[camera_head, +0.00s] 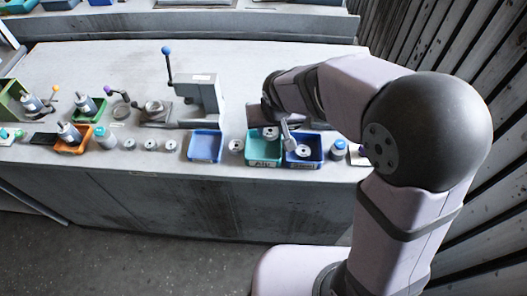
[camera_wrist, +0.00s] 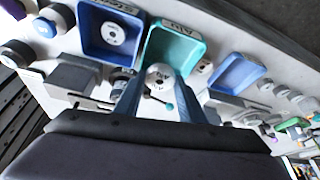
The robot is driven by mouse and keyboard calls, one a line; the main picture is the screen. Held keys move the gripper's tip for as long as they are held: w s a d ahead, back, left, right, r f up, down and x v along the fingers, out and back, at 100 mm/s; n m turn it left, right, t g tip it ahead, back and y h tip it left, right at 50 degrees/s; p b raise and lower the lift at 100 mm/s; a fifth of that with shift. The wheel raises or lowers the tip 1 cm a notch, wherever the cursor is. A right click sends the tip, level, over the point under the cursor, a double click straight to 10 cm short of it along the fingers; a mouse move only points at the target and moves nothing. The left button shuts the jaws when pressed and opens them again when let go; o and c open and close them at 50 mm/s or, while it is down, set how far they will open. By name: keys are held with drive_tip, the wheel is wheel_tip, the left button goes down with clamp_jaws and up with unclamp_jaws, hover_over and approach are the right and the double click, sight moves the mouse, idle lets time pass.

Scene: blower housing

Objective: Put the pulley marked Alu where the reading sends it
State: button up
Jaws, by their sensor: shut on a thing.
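My gripper (camera_wrist: 158,78) is shut on a pale round pulley (camera_wrist: 159,75) with a dark centre and small lettering that seems to read Alu. In the head view the pulley (camera_head: 270,132) shows at the back edge of the teal tray (camera_head: 263,159), whose front label reads Alu. The teal tray (camera_wrist: 150,50) lies just beyond the fingertips in the wrist view and its visible floor looks empty. A dark blue tray (camera_head: 317,157) stands to its right with another pulley (camera_head: 303,151) inside; its label is hard to read.
A lighter blue tray (camera_head: 205,146) looks empty. A loose pulley (camera_head: 236,146) stands between it and the teal tray. Several pulleys (camera_head: 150,144) line the bench front at left. A press (camera_head: 200,92) with a blue-knobbed lever stands behind.

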drive_tip(key=o, duration=1.1)
drive_tip(key=shift+r, duration=0.2)
drive_tip(key=shift+b+v, duration=0.7)
drive_tip(key=shift+v, duration=2.85)
drive_tip(key=shift+f, duration=0.1)
